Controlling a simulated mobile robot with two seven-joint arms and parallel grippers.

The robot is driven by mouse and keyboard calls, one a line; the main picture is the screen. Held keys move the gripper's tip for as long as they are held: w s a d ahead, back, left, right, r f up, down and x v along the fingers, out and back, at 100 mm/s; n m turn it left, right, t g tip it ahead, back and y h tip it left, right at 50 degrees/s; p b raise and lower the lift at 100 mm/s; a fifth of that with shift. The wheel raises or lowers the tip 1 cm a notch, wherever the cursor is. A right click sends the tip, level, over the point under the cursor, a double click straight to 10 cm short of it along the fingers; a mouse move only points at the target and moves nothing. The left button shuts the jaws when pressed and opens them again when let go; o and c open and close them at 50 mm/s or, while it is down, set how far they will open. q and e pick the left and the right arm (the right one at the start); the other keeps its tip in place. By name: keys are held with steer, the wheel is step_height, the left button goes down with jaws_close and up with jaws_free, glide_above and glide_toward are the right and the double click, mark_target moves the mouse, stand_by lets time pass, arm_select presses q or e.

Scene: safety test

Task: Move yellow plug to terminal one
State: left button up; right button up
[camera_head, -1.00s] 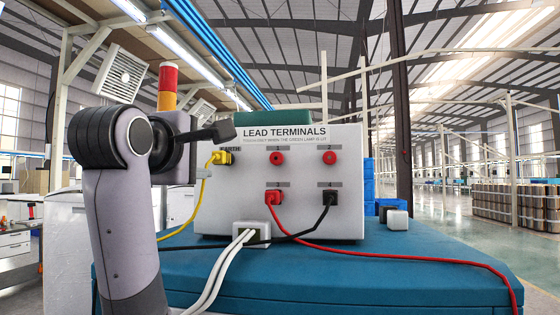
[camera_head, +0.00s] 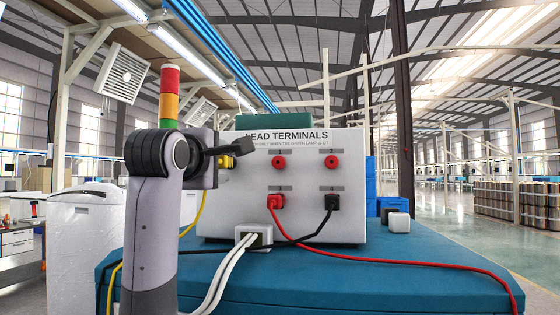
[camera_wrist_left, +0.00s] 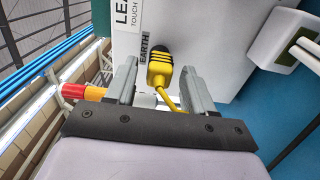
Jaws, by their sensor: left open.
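The yellow plug (camera_head: 226,161) sits in the EARTH socket at the left of the white LEAD TERMINALS box (camera_head: 222,205). My left gripper (camera_head: 238,147) partly hides it in the head view. In the left wrist view the yellow plug (camera_wrist_left: 160,68) shows between the tips of my open left gripper (camera_wrist_left: 158,70), with gaps at both sides. Its yellow lead runs down between the fingers. Terminal one (camera_head: 278,162), the upper left red socket, is empty. My right gripper is not in view.
A red plug (camera_head: 275,202) and a black plug (camera_head: 331,202) sit in the lower sockets. An empty red socket (camera_head: 332,162) is at upper right. A white block with cables (camera_head: 250,232) stands before the box on the blue surface (camera_head: 400,285). A stack light (camera_head: 169,82) stands behind my arm.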

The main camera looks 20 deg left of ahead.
arm_select(q)
steer(key=shift+x, duration=0.9)
stand_by(0.6)
jaws_close()
steer(key=b+v, duration=0.2)
steer(key=v, duration=0.4)
stand_by(1.0)
steer(key=shift+s, duration=0.1)
stand_by(0.3)
